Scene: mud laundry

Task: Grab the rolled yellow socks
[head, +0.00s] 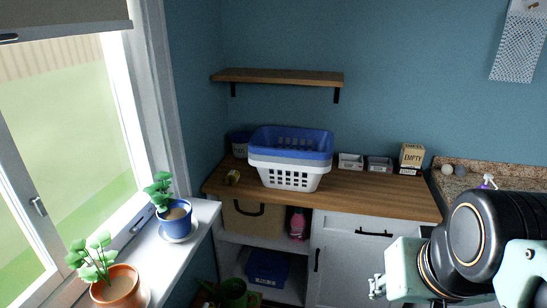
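A small yellowish rolled bundle (233,177), which looks like the rolled yellow socks, lies on the left end of the wooden counter (375,192). It sits left of the stacked laundry baskets and is small in the picture. My arm comes in from the lower right. The end of my gripper (376,287) shows in front of the white cabinet, far to the right of the bundle and apart from it. The fingers are too small and end-on to tell whether they are open or shut.
Stacked blue, grey and white baskets (290,178) stand beside the bundle, with a dark blue tub (240,144) behind. A wooden shelf (278,76) hangs above. Potted plants (175,220) (117,285) stand on the left windowsill. Small trays (379,164) and an EMPTY box (411,156) are further right.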

